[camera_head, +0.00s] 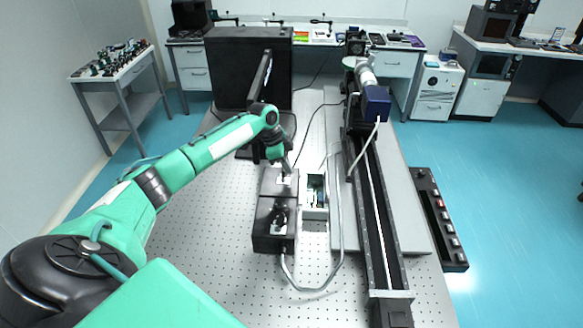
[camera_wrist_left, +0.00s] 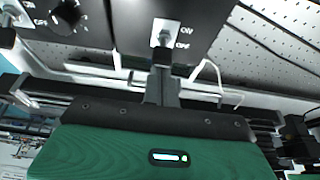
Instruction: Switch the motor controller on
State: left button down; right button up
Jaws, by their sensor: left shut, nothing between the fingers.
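Two black control boxes sit end to end on the perforated table. The rear box (camera_head: 270,182) has a pale switch plate with a toggle switch, marked ON and OFF in the left wrist view (camera_wrist_left: 165,36). The front box (camera_head: 268,240) carries a dark knob, and the left wrist view shows the knob (camera_wrist_left: 66,13) beside another ON/OFF switch (camera_wrist_left: 8,36). I cannot tell which box is the motor controller. My left gripper (camera_head: 287,170) is shut and empty, its fingertips (camera_wrist_left: 162,72) right at the rear box's toggle. Contact and lever position are unclear. My right gripper is out of view.
An open pale box (camera_head: 315,211) with electronics stands just right of the black boxes. A long dark rail (camera_head: 374,210) runs beyond it, and a cable (camera_head: 312,289) loops in front. The table's left part is clear.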

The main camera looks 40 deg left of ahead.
pick_arm(q)
jog(key=shift+s+a+f+t+h+b, duration=0.4)
jog(key=shift+a+h+b, duration=0.1)
jog(key=shift+h+b, duration=0.4)
jog(key=shift+w+r, duration=0.1)
jog(key=shift+r, duration=0.3)
jog(key=shift+r+p, duration=0.7)
jog(key=shift+r, duration=0.15)
